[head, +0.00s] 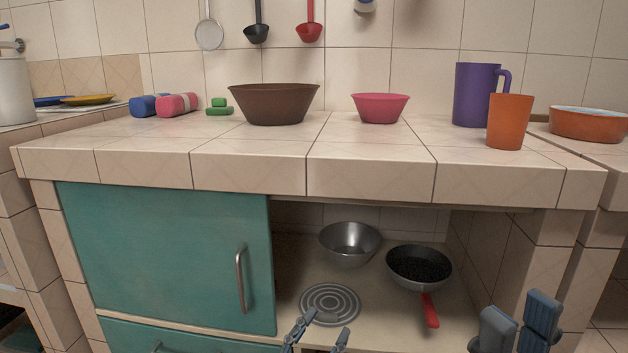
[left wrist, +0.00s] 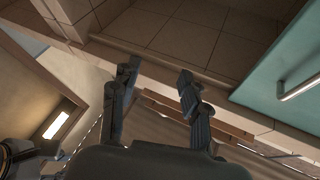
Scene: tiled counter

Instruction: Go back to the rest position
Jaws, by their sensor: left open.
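My left gripper (head: 327,324) is at the bottom middle of the head view, in front of the open lower shelf. Its two fingers stand apart with nothing between them. The left wrist view also shows the left gripper (left wrist: 158,70) open and empty, with the teal door and its handle at the right. My right gripper (head: 520,308) is at the lower right of the head view, in front of the tiled pillar. Its two fingers show a gap and hold nothing visible. Most of both arms is outside the head view.
The tiled counter (head: 250,172) carries a brown bowl (head: 273,104), pink bowl (head: 380,108), purple jug (head: 474,95) and orange cup (head: 509,121). The open shelf holds a metal bowl (head: 350,245), pan (head: 418,266) and ringed disc (head: 330,304). The teal door (head: 165,255) is shut.

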